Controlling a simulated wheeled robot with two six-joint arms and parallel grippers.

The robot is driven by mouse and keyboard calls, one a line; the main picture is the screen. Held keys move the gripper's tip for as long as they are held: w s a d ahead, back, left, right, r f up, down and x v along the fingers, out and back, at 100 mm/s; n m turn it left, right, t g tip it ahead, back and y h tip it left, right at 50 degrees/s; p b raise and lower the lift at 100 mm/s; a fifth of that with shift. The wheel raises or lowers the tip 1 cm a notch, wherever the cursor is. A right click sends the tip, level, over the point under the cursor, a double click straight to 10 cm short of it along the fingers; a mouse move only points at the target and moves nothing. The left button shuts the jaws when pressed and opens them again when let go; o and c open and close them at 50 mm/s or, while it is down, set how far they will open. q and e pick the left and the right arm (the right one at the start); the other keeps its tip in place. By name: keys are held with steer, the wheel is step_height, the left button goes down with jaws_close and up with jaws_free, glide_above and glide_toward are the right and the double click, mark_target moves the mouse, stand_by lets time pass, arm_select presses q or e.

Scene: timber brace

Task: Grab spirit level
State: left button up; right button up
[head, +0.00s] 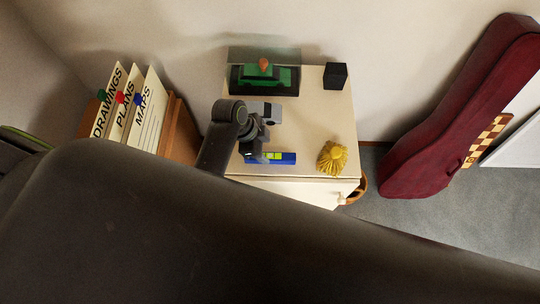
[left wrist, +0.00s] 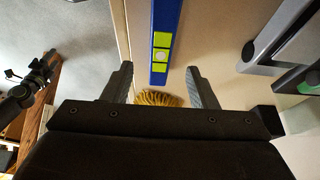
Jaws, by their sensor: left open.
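The spirit level (head: 284,158) is a blue bar with yellow-green windows. It lies flat near the front edge of the pale cabinet top (head: 309,119). My left gripper (head: 257,150) is above its left part in the head view and hides some of it. In the left wrist view the level (left wrist: 164,22) runs from the top edge to between the open, empty fingers of my left gripper (left wrist: 160,78). I cannot tell how high the fingers are above it. A dark arm end, probably my right gripper (left wrist: 42,66), shows small at the left of the wrist view.
A yellow brush-like bundle (head: 332,157) lies just right of the level. Behind are a grey object (head: 268,110), a green car in a case (head: 268,78) and a black cube (head: 335,75). Labelled folders (head: 129,103) stand left, a red instrument case (head: 456,108) right.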

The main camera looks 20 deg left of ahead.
mark_target(269, 156)
arm_select(q)
steer(key=shift+a+p+x, duration=0.2)
steer(key=shift+p+x, duration=0.15)
steer(key=shift+x, duration=1)
steer(key=shift+a+p+x, duration=0.15)
steer(key=shift+p+x, duration=0.2)
steer(key=shift+x, duration=1)
steer(key=shift+s+f, duration=0.1)
steer(key=shift+f, duration=0.05)
steer(key=c, duration=1.1)
steer(key=shift+c, duration=0.2)
